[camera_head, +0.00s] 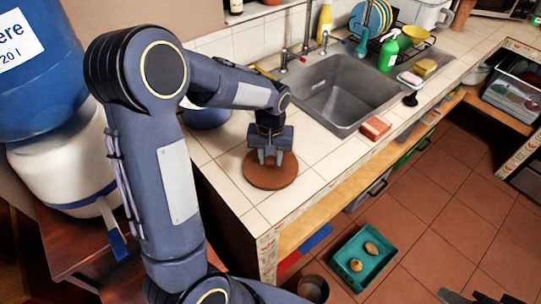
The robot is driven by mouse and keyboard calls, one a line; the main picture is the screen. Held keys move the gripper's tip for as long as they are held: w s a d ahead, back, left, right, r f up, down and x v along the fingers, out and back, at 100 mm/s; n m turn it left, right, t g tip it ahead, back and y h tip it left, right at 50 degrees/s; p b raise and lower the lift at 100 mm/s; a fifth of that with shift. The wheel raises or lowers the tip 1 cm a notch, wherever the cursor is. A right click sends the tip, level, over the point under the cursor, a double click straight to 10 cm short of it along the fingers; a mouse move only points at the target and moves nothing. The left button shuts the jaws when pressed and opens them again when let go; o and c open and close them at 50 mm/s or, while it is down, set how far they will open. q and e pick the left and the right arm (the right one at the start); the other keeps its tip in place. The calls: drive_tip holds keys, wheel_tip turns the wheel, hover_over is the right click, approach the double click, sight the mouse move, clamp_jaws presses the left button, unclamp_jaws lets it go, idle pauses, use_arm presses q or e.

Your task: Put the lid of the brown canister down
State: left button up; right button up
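A round, flat brown lid (270,176) is over the tiled counter in front of the sink. It looks level, and I cannot tell whether it rests on the tiles or hangs just above them. My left gripper (271,158) points down at the middle of the lid, its fingertips at the lid's top. The fingers show a narrow gap, but they hide any knob, so I cannot tell whether they grip it. I see no brown canister body. Dark shapes at the bottom right edge may be my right gripper (472,298), too cut off to read.
The grey sink (343,92) lies behind the lid, and a reddish sponge-like block (376,127) is near the counter edge. A blue bowl (207,117) stands behind my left arm. A teal crate (352,275) is on the floor. The tiles right of the lid are clear.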

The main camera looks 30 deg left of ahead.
use_arm(q)
drive_tip(key=o, duration=0.3)
drive_tip(key=shift+r, duration=0.15)
